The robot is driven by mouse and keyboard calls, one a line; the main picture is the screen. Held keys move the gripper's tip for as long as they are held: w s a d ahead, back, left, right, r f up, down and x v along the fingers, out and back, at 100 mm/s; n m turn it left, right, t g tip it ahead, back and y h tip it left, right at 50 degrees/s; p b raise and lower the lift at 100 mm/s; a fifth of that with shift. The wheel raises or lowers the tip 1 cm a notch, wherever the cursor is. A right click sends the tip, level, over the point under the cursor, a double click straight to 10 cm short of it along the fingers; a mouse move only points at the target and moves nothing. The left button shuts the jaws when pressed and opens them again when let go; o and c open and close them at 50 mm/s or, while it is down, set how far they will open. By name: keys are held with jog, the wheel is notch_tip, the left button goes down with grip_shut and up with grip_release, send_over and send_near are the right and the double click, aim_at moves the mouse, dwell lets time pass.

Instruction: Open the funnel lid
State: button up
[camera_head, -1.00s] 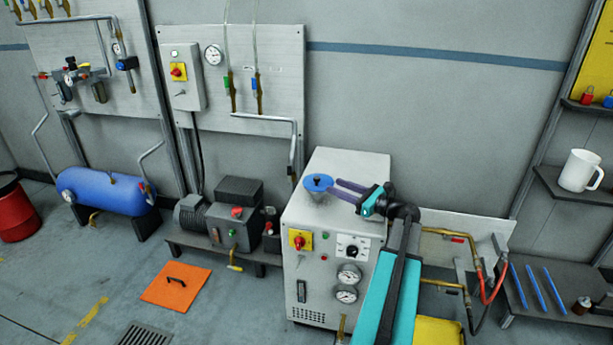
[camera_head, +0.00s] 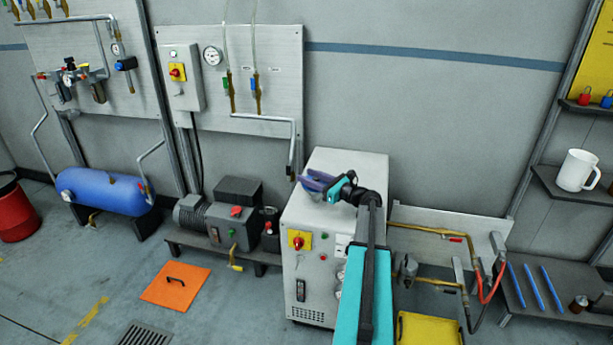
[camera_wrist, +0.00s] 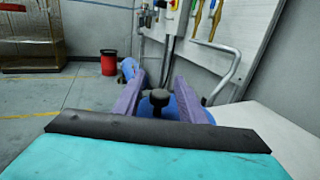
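The funnel stands on top of the grey machine cabinet (camera_head: 357,170). Its blue lid (camera_wrist: 183,99) with a black knob (camera_wrist: 159,98) shows in the wrist view, between and behind my two purple fingers. In the head view my gripper (camera_head: 312,183) covers most of the lid and funnel. My gripper is open, with one finger on each side of the knob. A gap shows between the knob and each finger. The lid appears to be on the funnel; the funnel body is mostly hidden.
A gauge and valve panel (camera_head: 268,60) hangs on the wall behind, with a bent pipe (camera_head: 292,150) close to the cabinet's left. A pump (camera_head: 215,218) and a blue tank (camera_head: 105,190) stand farther left. Pipes and hoses run at the right. The cabinet top behind my gripper is clear.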

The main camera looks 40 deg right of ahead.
jog(key=shift+w+a, duration=0.1)
jog(key=shift+w, duration=0.55)
grip_shut()
jog(key=shift+w+a+r, duration=0.1)
jog(key=shift+r, duration=0.05)
